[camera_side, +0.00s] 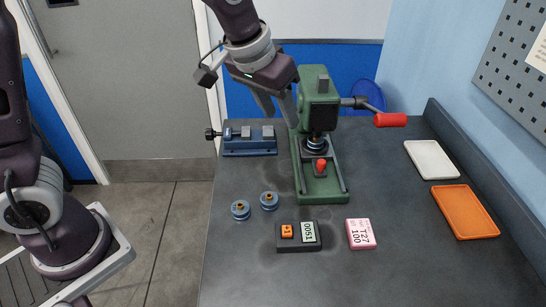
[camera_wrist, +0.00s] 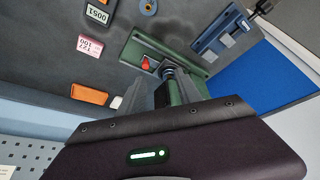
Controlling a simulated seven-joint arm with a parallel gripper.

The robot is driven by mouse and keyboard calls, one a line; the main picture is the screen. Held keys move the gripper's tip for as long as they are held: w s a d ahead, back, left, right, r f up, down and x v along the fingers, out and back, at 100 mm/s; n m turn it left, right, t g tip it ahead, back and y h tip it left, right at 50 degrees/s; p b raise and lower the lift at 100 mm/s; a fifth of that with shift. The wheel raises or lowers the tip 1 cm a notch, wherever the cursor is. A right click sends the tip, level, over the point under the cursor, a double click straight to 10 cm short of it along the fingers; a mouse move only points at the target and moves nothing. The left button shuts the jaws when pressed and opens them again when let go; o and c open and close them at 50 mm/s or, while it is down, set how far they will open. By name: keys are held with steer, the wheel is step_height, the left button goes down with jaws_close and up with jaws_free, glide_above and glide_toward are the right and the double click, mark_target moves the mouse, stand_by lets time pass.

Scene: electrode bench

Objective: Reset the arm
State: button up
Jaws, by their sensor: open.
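My gripper (camera_side: 277,110) is open and empty. It hangs in the air beside the upper left of the green press (camera_side: 318,115), its fingers pointing down. The press lever sticks out to the right of the press head and ends in a red handle (camera_side: 390,120), roughly level. A red piece (camera_side: 321,167) stands on the press base below the ram. In the wrist view the press base (camera_wrist: 150,45) and the red piece (camera_wrist: 146,64) show beyond my fingers. The lever does not show clearly there.
A blue vise (camera_side: 249,140) stands left of the press. White (camera_side: 431,160) and orange (camera_side: 464,211) trays lie right.

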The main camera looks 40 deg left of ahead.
steer(key=s+a+r, duration=0.2)
steer(key=s+a, duration=0.1)
steer(key=s, duration=0.9)
steer(key=s+a+r+t, duration=0.1)
steer(key=s+a+r, duration=0.1)
steer(key=s, duration=1)
steer(key=shift+s+a+r, duration=0.15)
steer(key=shift+s+a, duration=0.1)
steer(key=shift+a, duration=0.65)
